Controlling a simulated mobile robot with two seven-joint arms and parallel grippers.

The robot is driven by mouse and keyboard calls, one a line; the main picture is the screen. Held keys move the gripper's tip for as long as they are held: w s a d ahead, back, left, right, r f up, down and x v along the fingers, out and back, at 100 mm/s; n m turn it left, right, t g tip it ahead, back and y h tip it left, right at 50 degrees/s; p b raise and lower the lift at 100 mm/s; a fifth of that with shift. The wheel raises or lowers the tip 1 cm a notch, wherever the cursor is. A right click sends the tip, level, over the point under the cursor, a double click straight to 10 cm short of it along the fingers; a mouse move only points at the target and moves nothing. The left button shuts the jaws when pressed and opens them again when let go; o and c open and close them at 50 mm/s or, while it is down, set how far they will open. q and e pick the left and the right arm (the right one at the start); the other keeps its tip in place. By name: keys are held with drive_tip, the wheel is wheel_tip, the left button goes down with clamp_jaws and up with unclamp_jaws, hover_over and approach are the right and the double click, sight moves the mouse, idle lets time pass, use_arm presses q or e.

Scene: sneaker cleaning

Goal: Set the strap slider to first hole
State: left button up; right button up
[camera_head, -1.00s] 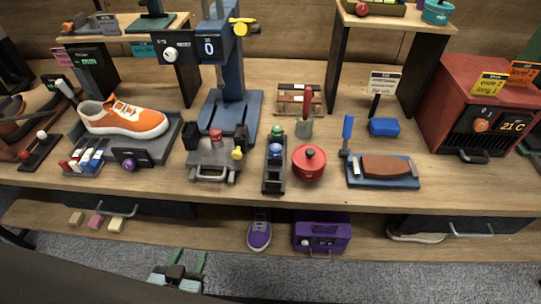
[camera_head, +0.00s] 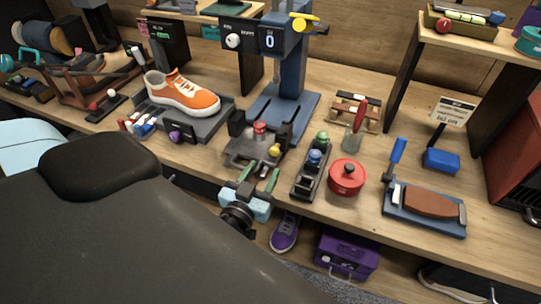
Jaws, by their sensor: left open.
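My left gripper (camera_head: 258,181) has green fingers that stand apart with nothing seen between them. It is at the table's front edge, just in front of a grey fixture (camera_head: 240,158) with a red knob and a yellow knob. I cannot make out a part that is clearly the strap slider, nor any holes. A brown leather piece (camera_head: 432,203) lies on a blue base at the right. A brown strap-like item on a stand (camera_head: 88,88) is at the far left, too small to read in detail. My right gripper is not in view.
An orange sneaker (camera_head: 186,93) sits on a grey stand. A blue press column (camera_head: 289,85) stands behind the fixture. A black holder (camera_head: 309,178) with green and blue knobs and a red pot (camera_head: 346,177) are right of my gripper. A purple box (camera_head: 345,251) is on the shelf below.

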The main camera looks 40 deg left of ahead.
sight(273, 153)
use_arm(q)
drive_tip(key=x, duration=0.2)
drive_tip(key=p+x, duration=0.1)
drive_tip(key=x, duration=0.1)
drive_tip(key=shift+r, duration=0.25)
drive_tip(key=shift+x, duration=0.85)
drive_tip(key=shift+f, duration=0.2)
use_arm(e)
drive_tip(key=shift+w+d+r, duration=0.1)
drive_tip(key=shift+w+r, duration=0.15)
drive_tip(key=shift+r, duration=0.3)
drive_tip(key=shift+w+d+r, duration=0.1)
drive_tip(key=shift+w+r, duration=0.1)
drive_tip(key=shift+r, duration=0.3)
use_arm(q)
drive_tip(key=shift+d, duration=0.1)
clamp_jaws()
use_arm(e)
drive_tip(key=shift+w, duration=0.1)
